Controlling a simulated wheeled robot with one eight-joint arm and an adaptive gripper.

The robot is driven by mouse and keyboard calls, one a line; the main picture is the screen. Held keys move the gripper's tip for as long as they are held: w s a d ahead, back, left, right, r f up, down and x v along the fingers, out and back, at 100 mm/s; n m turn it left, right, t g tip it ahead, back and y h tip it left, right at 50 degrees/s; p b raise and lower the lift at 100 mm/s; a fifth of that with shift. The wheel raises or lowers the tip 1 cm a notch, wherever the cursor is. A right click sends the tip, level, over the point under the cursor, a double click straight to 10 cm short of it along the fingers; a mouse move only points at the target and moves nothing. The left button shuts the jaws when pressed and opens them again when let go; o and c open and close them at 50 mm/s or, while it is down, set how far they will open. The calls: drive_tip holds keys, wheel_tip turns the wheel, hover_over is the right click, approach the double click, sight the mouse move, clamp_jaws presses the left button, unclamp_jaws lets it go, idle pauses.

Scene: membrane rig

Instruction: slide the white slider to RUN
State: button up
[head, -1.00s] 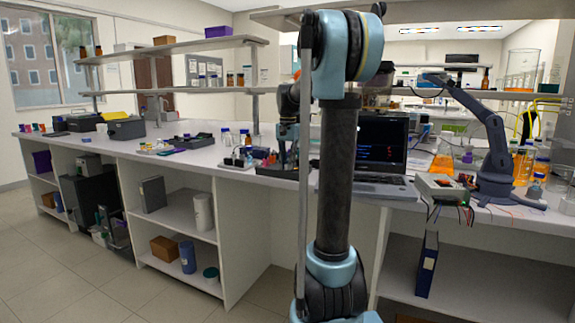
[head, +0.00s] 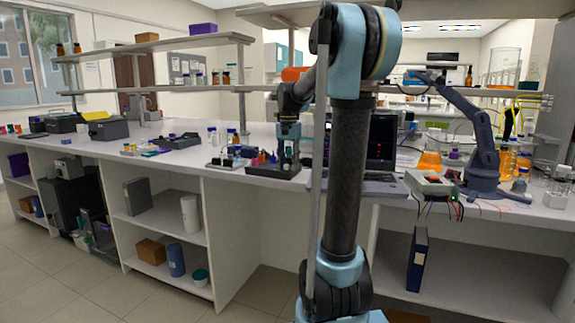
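I cannot make out the white slider or a RUN mark in the head view. A small light panel with coloured parts (head: 224,163) lies on the bench, left of my arm. A pale box with a green light and wires (head: 432,184) sits at the bench's front edge, right of my arm. My gripper (head: 287,163) points down at the far end of my arm, over or in front of a black tray (head: 262,170) with small coloured items. Its fingers are small and dark against the tray, so their opening and any contact are unclear.
An open laptop (head: 378,160) stands behind my upright arm link. A blue-grey desk arm (head: 470,135) and orange-filled flasks (head: 429,163) stand at the right. Shelves (head: 160,91) rise over the bench (head: 195,160). The floor at left (head: 100,285) is clear.

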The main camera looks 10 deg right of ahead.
drive_tip(key=shift+a, duration=0.1)
drive_tip(key=shift+r, duration=0.1)
drive_tip(key=shift+r, duration=0.2)
wheel_tip(320, 180, up, 11)
drive_tip(key=shift+r, duration=0.15)
idle(0.4)
drive_tip(key=shift+w, duration=0.1)
